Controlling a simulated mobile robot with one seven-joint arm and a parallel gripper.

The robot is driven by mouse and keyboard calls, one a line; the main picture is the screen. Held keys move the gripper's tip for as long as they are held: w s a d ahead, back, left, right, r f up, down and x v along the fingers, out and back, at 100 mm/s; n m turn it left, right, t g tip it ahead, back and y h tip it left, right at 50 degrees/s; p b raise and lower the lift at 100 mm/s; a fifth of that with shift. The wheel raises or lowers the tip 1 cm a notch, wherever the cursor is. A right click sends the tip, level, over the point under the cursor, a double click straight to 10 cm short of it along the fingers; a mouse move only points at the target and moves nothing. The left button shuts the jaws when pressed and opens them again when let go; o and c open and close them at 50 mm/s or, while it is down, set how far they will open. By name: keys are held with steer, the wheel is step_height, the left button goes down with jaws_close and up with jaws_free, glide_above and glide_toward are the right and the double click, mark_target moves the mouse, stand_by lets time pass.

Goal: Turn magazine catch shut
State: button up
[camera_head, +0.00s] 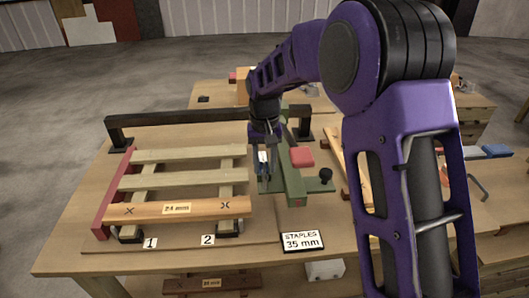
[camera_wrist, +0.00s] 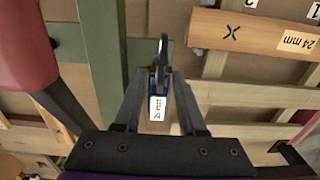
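The green stapler (camera_head: 293,182) with a red pad (camera_head: 301,157) and a black knob (camera_head: 325,175) stands on the bench, right of the slatted wooden frame. In the wrist view its green body (camera_wrist: 95,70) runs along the left. My gripper (camera_head: 264,183) points down at the stapler's left side. In the wrist view my gripper (camera_wrist: 162,72) has its fingertips either side of a small dark-and-blue part with a white label (camera_wrist: 157,108), which may be the magazine catch. A black loop (camera_wrist: 163,48) shows beyond the tips. Whether the fingers press on the part is unclear.
The slatted frame (camera_head: 178,183), with a 24 mm board (camera_head: 180,209), lies left of my gripper. A dark rail (camera_head: 208,119) crosses behind. A "STAPLES 35 mm" card (camera_head: 302,241) is at the front edge. My arm covers the bench to the right.

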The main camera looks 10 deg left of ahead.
step_height(320, 180, up, 17)
steer(key=p, duration=0.1)
steer(key=shift+r+p, duration=0.15)
steer(key=shift+p, duration=0.25)
